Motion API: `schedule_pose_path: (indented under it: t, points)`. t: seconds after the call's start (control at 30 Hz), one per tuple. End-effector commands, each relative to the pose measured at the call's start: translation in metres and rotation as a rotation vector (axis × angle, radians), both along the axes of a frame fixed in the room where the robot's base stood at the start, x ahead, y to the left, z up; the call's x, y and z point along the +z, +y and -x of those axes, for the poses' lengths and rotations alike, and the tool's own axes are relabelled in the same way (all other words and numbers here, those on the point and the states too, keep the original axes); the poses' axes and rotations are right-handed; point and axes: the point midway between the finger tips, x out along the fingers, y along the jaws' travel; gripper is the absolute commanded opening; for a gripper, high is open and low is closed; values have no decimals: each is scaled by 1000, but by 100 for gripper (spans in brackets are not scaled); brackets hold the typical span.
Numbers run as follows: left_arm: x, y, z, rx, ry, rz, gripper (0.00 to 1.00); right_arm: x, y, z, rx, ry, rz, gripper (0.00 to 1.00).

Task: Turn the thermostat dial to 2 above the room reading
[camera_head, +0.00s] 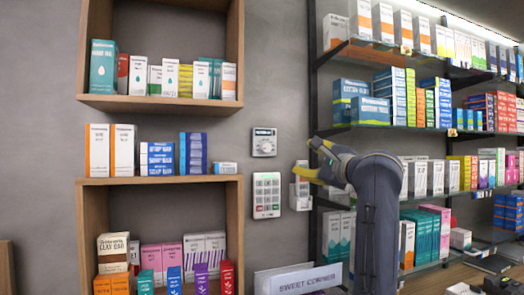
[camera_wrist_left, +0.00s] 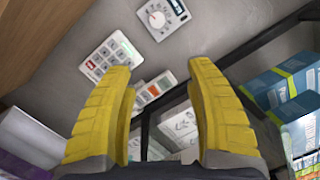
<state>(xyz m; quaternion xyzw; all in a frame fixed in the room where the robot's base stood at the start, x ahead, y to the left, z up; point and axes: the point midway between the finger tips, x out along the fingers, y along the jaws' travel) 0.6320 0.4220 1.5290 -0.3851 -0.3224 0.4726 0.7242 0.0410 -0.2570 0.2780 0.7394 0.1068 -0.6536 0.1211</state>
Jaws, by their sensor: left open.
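The thermostat (camera_head: 264,142) is a small pale wall unit with a round dial and a dark display strip on top. Its reading is too small to make out. In the left wrist view the thermostat (camera_wrist_left: 163,17) is at the top, with its dial left of the display. My left gripper (camera_head: 303,158) is to the right of the thermostat in the head view, apart from it. In the left wrist view its yellow fingers (camera_wrist_left: 160,85) are spread wide with nothing between them. My right gripper is not in view.
A white wall unit (camera_head: 300,190) is beside the keypad. Wooden shelves (camera_head: 160,104) stand left, stocked glass shelves (camera_head: 400,127) right.

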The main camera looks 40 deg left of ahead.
Motion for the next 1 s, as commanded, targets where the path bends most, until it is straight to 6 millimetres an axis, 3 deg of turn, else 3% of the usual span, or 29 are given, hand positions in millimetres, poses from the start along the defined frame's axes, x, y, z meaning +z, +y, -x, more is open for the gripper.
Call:
schedule_pose_path:
  t: [0.13,0.37,0.57,1.0]
  points:
    - [22,23,20,-95,-276,191,55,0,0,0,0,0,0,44]
    - [33,36,27,-150,-435,304,55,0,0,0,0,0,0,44]
    - [33,55,18,-149,-439,305,55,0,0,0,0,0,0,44]
    - [33,126,-19,-147,-435,303,55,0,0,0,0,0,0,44]
